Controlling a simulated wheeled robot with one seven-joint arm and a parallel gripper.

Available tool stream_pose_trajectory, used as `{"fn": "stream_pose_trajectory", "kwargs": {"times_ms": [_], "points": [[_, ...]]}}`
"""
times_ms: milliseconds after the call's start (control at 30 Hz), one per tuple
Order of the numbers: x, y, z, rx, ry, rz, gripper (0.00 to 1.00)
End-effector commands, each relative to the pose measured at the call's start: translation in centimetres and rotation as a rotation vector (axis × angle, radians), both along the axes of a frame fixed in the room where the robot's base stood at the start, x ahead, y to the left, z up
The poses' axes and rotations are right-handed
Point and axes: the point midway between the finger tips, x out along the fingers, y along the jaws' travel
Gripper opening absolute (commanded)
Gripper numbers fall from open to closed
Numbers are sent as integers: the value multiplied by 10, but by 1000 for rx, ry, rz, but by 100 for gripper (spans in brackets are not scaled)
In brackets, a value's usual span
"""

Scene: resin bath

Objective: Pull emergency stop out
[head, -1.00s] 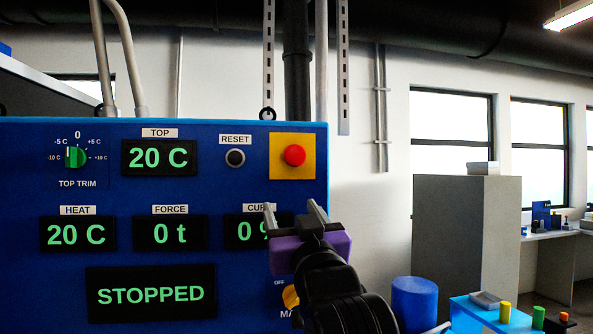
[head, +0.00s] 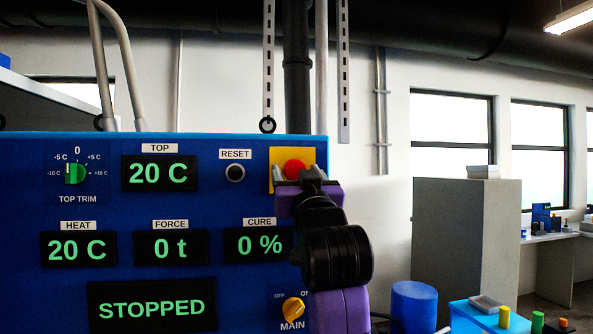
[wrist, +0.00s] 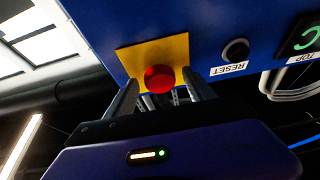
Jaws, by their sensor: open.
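The emergency stop is a red mushroom button (head: 294,168) on a yellow square plate (head: 277,155) at the upper right of the blue panel. Its lower part is hidden by my gripper in the head view. My gripper (head: 296,171) is raised just in front of the button, its fingers pointing at the panel. In the wrist view, the red button (wrist: 159,79) shows between the tips of the open fingers (wrist: 163,88), one on each side. I cannot tell whether the fingers touch the button.
The blue panel (head: 100,220) also holds a RESET button (head: 235,173), a green TOP TRIM knob (head: 75,174) and a yellow MAIN switch (head: 293,309). A display (head: 151,307) reads STOPPED. A grey cabinet (head: 465,255) and a blue drum (head: 414,305) stand to the right.

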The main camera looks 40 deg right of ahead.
Motion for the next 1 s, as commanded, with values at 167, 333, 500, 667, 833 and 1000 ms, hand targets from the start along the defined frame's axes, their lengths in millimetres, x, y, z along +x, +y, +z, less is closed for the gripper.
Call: {"fn": "stream_pose_trajectory", "kwargs": {"times_ms": [167, 333, 500, 667, 833, 1000], "points": [[1, 0, 0, 0, 0, 0, 63], [1, 0, 0, 0, 0, 0, 43], [1, 0, 0, 0, 0, 0, 10], [1, 0, 0, 0, 0, 0, 0], [-2, 2, 0, -1, -1, 1, 0], [-6, 5, 0, -1, -1, 1, 0]]}}
